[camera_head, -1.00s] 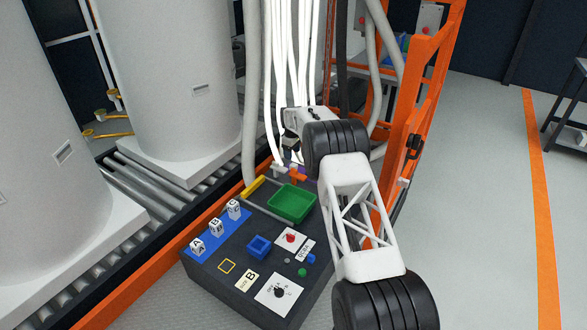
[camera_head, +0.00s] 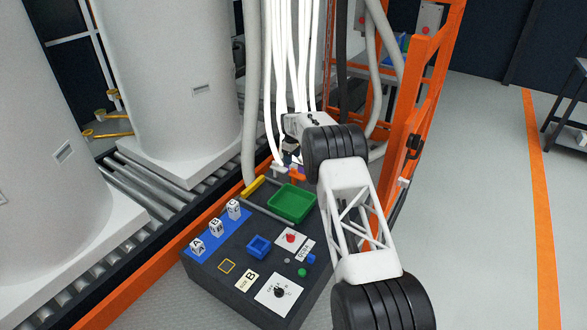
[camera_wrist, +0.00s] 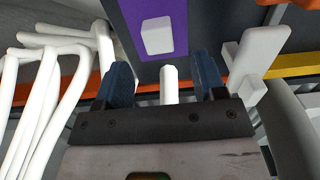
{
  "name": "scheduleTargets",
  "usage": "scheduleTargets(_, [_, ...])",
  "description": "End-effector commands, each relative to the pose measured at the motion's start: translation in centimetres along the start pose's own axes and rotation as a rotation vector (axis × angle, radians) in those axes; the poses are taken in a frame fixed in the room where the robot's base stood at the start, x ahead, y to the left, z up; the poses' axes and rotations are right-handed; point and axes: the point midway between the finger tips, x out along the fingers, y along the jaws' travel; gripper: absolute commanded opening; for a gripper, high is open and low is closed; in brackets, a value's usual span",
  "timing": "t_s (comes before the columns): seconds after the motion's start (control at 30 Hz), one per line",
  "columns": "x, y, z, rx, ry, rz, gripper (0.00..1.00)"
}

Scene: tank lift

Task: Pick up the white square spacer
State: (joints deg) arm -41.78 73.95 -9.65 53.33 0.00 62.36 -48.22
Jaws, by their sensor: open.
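The white square spacer (camera_wrist: 157,36) lies on a purple patch (camera_wrist: 128,14) at the top centre of the wrist view. It has rounded corners. My gripper (camera_wrist: 164,76) has its two blue fingers apart, with the spacer just beyond the fingertips and nothing gripped. A white rod-like part (camera_wrist: 169,88) shows between the fingers, and I cannot tell what it belongs to. In the head view my gripper (camera_head: 291,158) is above the far end of the dark console, and I cannot make out the spacer there.
White hoses (camera_head: 296,60) hang close by the gripper. A white bracket (camera_wrist: 257,55) stands right of the fingers in the wrist view. The green tray (camera_head: 292,203), blue box (camera_head: 259,247) and lettered blocks (camera_head: 216,226) sit on the console. An orange frame (camera_head: 420,90) stands at the right.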

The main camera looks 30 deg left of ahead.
Motion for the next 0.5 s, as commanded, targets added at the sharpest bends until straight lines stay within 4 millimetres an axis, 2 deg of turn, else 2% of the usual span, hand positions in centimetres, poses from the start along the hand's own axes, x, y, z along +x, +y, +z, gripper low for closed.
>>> scheduleTargets(0.5, [4.2, 0.1, 0.1, 0.0, 0.0, 0.0, 0.64])
